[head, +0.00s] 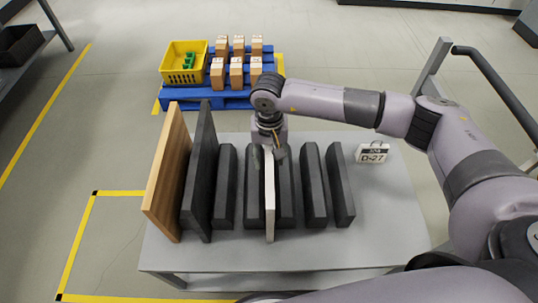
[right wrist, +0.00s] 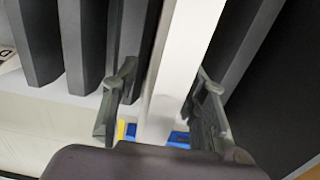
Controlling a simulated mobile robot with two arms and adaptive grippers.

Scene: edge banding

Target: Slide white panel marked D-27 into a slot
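The white panel (head: 270,205) stands upright on edge between two dark blocks, and its near end sticks out a little past them. No marking on it can be read. My right gripper (head: 268,152) is at the panel's far upper end. In the right wrist view the panel (right wrist: 183,65) runs between the two fingers of the gripper (right wrist: 163,85). A gap shows between the left finger and the panel; the right finger is close to or at its face. How deep the panel sits is hidden. My left gripper is out of view.
Several dark blocks (head: 312,185) form slots on the grey table (head: 385,215). A wooden panel (head: 165,175) and a tall dark panel (head: 200,170) stand left. A D-27 sign (head: 373,154) stands right. Behind are a yellow crate (head: 172,76) and boxes on a blue pallet (head: 205,98).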

